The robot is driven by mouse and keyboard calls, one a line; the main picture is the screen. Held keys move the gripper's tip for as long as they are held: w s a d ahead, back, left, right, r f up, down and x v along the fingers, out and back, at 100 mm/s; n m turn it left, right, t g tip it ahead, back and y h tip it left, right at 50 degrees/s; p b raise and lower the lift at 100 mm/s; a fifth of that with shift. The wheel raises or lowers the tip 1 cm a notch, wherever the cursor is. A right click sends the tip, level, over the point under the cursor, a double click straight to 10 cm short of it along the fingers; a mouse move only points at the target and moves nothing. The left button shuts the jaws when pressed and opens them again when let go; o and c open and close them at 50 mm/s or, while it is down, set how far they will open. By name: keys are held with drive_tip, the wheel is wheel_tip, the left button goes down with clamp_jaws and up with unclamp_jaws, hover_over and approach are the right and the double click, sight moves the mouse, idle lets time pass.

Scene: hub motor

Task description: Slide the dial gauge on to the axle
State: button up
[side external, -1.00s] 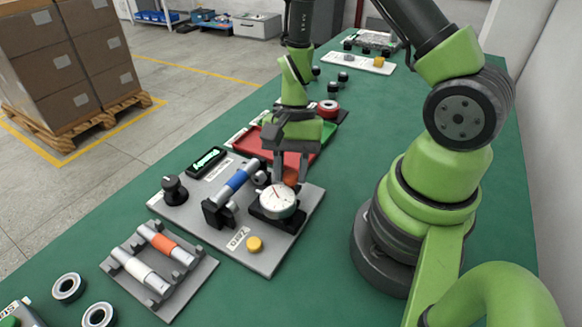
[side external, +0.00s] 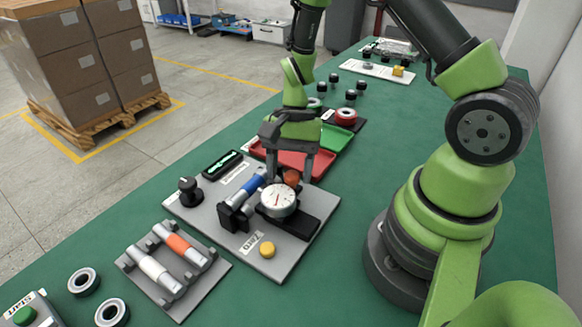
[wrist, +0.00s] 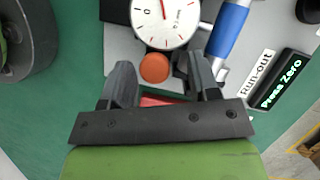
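The dial gauge (side external: 278,200), with a round white face and a red needle, sits on a black slide base (side external: 298,222). An orange knob (wrist: 155,68) is at its edge. The axle, with a blue middle (side external: 253,185), lies in black supports to the left of the gauge; in the wrist view its blue part (wrist: 229,30) is right of the dial. I cannot tell whether the gauge's tip touches it. My gripper (wrist: 160,72) is open, its fingers straddling the knob. The knob is nearer the left finger in the wrist view; contact is unclear.
The grey plate (side external: 235,250) also carries a yellow button (side external: 267,249), a black knob (side external: 189,191) and a display (side external: 222,164) reading "Press Zero". A rack with white and orange shafts (side external: 180,250) stands left. A red tray (side external: 290,163) lies behind my gripper.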

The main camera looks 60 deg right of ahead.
drive_tip(key=shift+r, duration=0.1)
drive_tip(key=v, duration=0.9)
drive_tip(key=shift+d+r, duration=0.2)
drive_tip(key=shift+r, duration=0.15)
drive_tip(key=shift+w, duration=0.1)
drive_tip(key=s+a+r+n+t+h, duration=0.1)
drive_tip(key=s+a+r+n+t, duration=0.2)
drive_tip(key=s+r, duration=0.3)
drive_tip(key=s+a+r+n+t+h, duration=0.1)
drive_tip(key=s+a+r+n+t, duration=0.2)
drive_tip(key=r, duration=0.6)
drive_tip(key=shift+s+r+n+t, duration=0.35)
drive_tip(key=shift+s+n+t, duration=1.05)
drive_tip(key=shift+s+n, duration=0.25)
drive_tip(key=shift+a, duration=0.15)
